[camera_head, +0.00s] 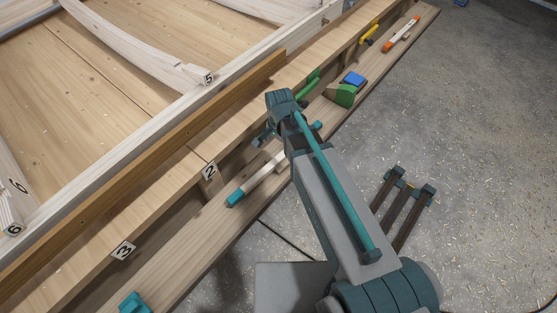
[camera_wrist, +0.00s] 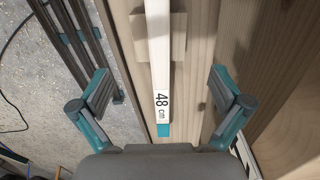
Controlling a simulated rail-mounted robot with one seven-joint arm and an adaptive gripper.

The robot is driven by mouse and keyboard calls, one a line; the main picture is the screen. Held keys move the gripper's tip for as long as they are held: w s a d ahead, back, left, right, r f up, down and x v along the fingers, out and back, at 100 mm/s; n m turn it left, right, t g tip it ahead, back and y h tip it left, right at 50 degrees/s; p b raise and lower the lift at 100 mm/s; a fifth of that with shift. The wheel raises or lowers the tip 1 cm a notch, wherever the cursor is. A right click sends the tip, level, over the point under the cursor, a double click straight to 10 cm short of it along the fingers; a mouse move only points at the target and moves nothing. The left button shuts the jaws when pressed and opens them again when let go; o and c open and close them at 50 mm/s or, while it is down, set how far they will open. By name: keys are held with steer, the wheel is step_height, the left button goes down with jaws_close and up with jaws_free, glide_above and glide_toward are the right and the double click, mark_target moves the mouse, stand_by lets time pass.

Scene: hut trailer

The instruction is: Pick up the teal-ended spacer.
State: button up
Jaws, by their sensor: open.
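The teal-ended spacer is a white bar marked "48 cm". In the head view its white body (camera_head: 262,176) and teal end (camera_head: 236,198) lie on the low wooden ledge, with the far part hidden behind my arm. In the wrist view the spacer (camera_wrist: 159,50) runs up the picture between my fingers, its teal end (camera_wrist: 164,131) nearest my palm. My gripper (camera_wrist: 159,85) is open and empty, one finger on each side of the bar with gaps. In the head view my gripper is partly hidden by the arm, over the ledge.
A wooden support block (camera_wrist: 178,35) lies under the spacer. Along the ledge are a green block (camera_head: 345,95), a blue block (camera_head: 354,78), a yellow tool (camera_head: 370,33) and an orange-ended bar (camera_head: 401,34). A teal item (camera_head: 133,303) sits near the front. A slatted rack (camera_head: 404,205) stands on the floor.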

mark_target(278, 158)
steer(key=shift+s+a+f, duration=0.1)
steer(key=shift+f, duration=1.8)
steer(key=shift+s+a+f, duration=0.1)
steer(key=shift+f, duration=1.75)
steer(key=c, duration=1.6)
steer(key=shift+c, duration=0.2)
steer(key=shift+r, duration=0.2)
steer(key=shift+r, duration=0.55)
steer(key=s+d+r+p, duration=0.9)
steer(key=s+r+p, duration=0.1)
steer(key=p, duration=1)
steer(key=shift+s+r, duration=0.35)
steer(key=shift+r, duration=0.45)
